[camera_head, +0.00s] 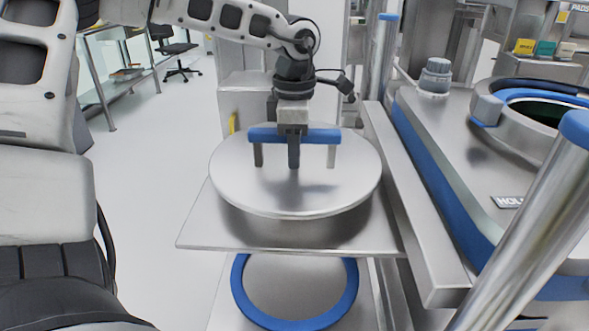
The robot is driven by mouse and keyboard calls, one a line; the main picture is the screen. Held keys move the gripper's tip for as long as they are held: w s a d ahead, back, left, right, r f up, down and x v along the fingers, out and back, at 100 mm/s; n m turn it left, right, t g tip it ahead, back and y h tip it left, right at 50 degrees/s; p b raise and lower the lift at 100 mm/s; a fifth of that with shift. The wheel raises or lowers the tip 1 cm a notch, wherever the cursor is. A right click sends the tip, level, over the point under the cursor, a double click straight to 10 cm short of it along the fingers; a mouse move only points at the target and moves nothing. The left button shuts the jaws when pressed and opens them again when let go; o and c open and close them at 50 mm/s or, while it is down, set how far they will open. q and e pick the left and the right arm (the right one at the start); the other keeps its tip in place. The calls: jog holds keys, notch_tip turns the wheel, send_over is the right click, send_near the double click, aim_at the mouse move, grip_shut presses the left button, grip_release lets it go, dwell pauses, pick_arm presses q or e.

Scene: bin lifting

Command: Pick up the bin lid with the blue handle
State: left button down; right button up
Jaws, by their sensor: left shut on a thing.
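The round metal bin lid (240,185) is in the middle of the head view, over a flat metal plate. I cannot tell whether it touches the plate. Its blue handle (322,136) is a horizontal bar on two grey posts. My left gripper (293,150) comes down from above and is shut on the middle of the blue handle. One dark finger shows in front of the bar; the other is hidden behind it. My right gripper is not in view.
The square metal plate (210,232) juts out under the lid. Below it is a blue ring (240,290). At right are a steel counter (470,160) and a metal post (530,225). A shelf (95,75) and chair (178,47) stand far left, with clear floor between.

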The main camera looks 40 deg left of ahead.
pick_arm(q)
jog(key=shift+w+r+p, duration=0.15)
jog(key=shift+r+p, duration=0.45)
jog(key=shift+p, duration=0.05)
notch_tip(320, 180, up, 10)
jog(key=shift+f, duration=0.15)
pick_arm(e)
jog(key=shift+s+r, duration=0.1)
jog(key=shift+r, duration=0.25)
pick_arm(q)
jog(key=shift+r+p, duration=0.45)
jog(key=shift+r, duration=0.05)
jog(key=shift+r+p, duration=0.55)
jog(key=shift+r, duration=0.05)
notch_tip(320, 180, up, 6)
jog(key=p, duration=0.5)
jog(key=shift+r, duration=0.15)
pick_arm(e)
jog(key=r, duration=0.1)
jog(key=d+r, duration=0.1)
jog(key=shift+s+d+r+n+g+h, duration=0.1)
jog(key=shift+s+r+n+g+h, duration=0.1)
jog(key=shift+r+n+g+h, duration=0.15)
